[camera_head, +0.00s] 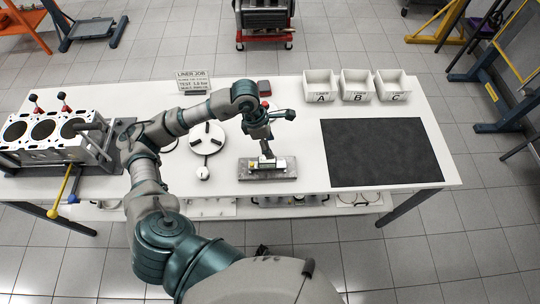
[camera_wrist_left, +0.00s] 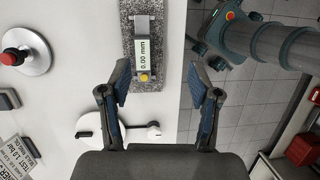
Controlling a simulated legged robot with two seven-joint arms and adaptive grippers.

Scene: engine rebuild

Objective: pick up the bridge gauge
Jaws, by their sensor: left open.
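The bridge gauge (camera_head: 278,164) is a small pale block with a display, lying on a grey speckled granite plate (camera_head: 289,177) near the table's front edge. In the left wrist view the gauge (camera_wrist_left: 144,50) shows "0.00 mm" and a yellow button, ahead of my fingers and left of their midline. My left gripper (camera_head: 267,153) is over the plate beside the gauge, partly hiding it in the head view. In the left wrist view my left gripper (camera_wrist_left: 158,80) has its fingers spread with nothing between them. My right gripper is not in view.
An engine block (camera_head: 48,137) stands on the left of the table. A round white fixture (camera_head: 207,137) lies left of the plate. Bins A (camera_head: 320,87), B (camera_head: 357,87) and C (camera_head: 393,87) stand at the back. A dark mat (camera_head: 380,153) on the right is empty.

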